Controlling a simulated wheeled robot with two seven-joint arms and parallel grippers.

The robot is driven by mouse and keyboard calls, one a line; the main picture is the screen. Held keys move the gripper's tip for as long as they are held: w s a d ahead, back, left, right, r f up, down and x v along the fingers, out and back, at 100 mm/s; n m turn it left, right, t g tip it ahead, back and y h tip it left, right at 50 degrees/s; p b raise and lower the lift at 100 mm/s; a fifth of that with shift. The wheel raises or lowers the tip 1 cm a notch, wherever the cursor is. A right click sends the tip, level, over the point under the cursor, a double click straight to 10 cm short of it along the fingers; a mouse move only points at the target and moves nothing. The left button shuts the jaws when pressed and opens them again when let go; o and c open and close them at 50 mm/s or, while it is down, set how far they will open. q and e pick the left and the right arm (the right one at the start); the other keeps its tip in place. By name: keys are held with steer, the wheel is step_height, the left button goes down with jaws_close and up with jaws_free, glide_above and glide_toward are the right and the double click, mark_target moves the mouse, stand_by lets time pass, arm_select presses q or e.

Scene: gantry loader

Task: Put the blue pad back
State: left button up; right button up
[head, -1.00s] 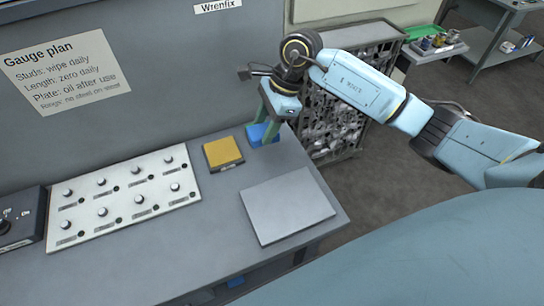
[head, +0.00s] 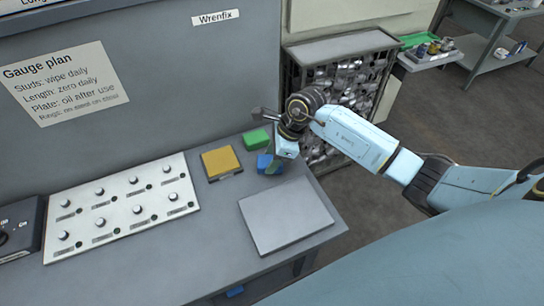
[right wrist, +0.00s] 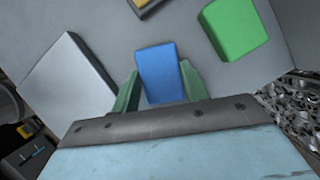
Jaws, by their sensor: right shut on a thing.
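The blue pad (head: 264,161) is at the back right of the grey bench, between the fingers of my right gripper (head: 272,166). In the right wrist view the blue pad (right wrist: 161,72) sits between the two green fingers of the right gripper (right wrist: 160,88), which is shut on it. I cannot tell whether the pad touches the bench top or is just above it. A green pad (head: 256,138) lies behind it, and a yellow pad (head: 221,162) with a dark base lies to its left. My left gripper is not in view.
A flat grey plate (head: 287,215) lies in front of the blue pad. A white panel with several knobs (head: 122,207) is at the left. A wire-sided bin of metal scrap (head: 345,75) stands beyond the bench's right edge. A "Gauge plan" sheet (head: 65,85) hangs behind.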

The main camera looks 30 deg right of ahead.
steer(key=shift+f, duration=0.1)
steer(key=shift+f, duration=0.15)
steer(key=o, duration=0.9)
steer(key=v, duration=1.2)
steer(key=shift+a+r, duration=0.1)
steer(key=shift+r, duration=0.15)
